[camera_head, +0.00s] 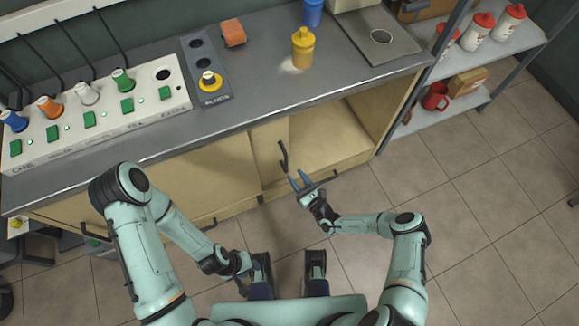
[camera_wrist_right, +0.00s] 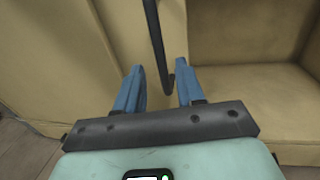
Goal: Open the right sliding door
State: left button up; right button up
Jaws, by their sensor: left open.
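The cabinet's right sliding door (camera_head: 269,146) is a pale wood panel with a dark vertical bar handle (camera_head: 283,158). To the right of the panel the cabinet stands open and its empty inside (camera_head: 335,140) shows. My right gripper (camera_head: 300,182) is open, just in front of and below the handle. In the right wrist view its two blue fingers (camera_wrist_right: 160,88) stand apart, with the handle's lower end (camera_wrist_right: 157,45) between them in the picture; contact cannot be told. My left gripper (camera_head: 250,266) is low near my base, away from the door, and looks empty.
The grey counter (camera_head: 250,112) overhangs the cabinet. On it are a switch panel (camera_head: 90,110), a yellow bottle (camera_head: 303,48) and an orange block (camera_head: 233,33). A metal shelf (camera_head: 480,50) with bottles and a red mug (camera_head: 435,97) stands right.

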jog(key=v, duration=0.6)
jog(key=shift+p, duration=0.3)
jog(key=s+a+r+n+g+y+p, duration=0.2)
jog(key=s+a+r+n+g+y, duration=0.1)
jog(key=s+a+n+g+y, duration=0.45)
jog(key=s+a+r+n+g+h+p, duration=0.2)
jog(key=s+n+g+h+p, duration=0.15)
jog(key=s+n+g, duration=0.7)
jog(key=s+d+r+n+g+h+p, duration=0.1)
jog(key=s+d+n+g+h+p, duration=0.1)
jog(key=s+d+h, duration=0.55)
jog(key=d+r+n+t+h+p, duration=0.2)
jog(key=d+r+n+t, duration=0.1)
jog(key=d+r+n, duration=0.2)
jog(key=shift+w+d+r+n+t, duration=0.3)
jog(key=shift+w+d+r+n, duration=0.15)
jog(key=shift+r, duration=0.25)
